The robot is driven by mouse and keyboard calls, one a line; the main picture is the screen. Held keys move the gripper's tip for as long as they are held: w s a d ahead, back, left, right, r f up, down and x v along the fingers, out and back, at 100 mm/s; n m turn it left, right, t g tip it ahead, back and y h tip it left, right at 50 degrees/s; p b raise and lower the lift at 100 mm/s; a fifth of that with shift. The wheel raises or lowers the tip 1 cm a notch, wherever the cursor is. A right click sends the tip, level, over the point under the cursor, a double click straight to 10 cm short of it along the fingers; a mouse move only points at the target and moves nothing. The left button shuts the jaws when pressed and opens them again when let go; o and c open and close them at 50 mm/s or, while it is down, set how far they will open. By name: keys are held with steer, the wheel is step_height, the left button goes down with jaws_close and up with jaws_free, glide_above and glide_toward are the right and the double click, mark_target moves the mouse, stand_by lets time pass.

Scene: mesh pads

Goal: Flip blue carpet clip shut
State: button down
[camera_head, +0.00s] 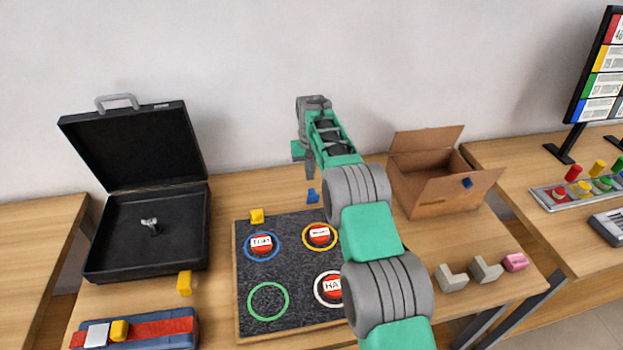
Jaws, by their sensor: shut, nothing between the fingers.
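The blue clip (313,197) is small and sits at the far edge of the dark carpet pad (284,222). It looks L-shaped, with one part standing up; its exact angle is too small to tell. My gripper (310,174) points down just above and behind the blue clip, with its fingers shut and empty. I cannot tell whether it touches the clip. A yellow clip (257,216) sits on the same far edge, to the left. My arm hides the right part of the pad.
The pad carries coloured rings, some with red buttons (262,243). An open black case (145,225) stands left, and an open cardboard box (430,190) stands right. A yellow block (184,283) and a blue strapped case (140,328) lie front left. Grey blocks (452,278) lie front right.

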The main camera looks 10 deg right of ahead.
mark_target(312, 196)
steer(key=shift+s+f+p, duration=0.2)
steer(key=shift+s+p, duration=0.15)
steer(key=shift+s, duration=1.25)
steer(key=shift+s+f+t+b, duration=0.15)
steer(key=shift+t+b, duration=0.15)
steer(key=shift+b, duration=0.4)
steer(key=shift+b, duration=0.4)
steer(key=shift+s+t+b, duration=0.15)
steer(key=shift+t+b, duration=0.15)
steer(key=shift+b, duration=0.1)
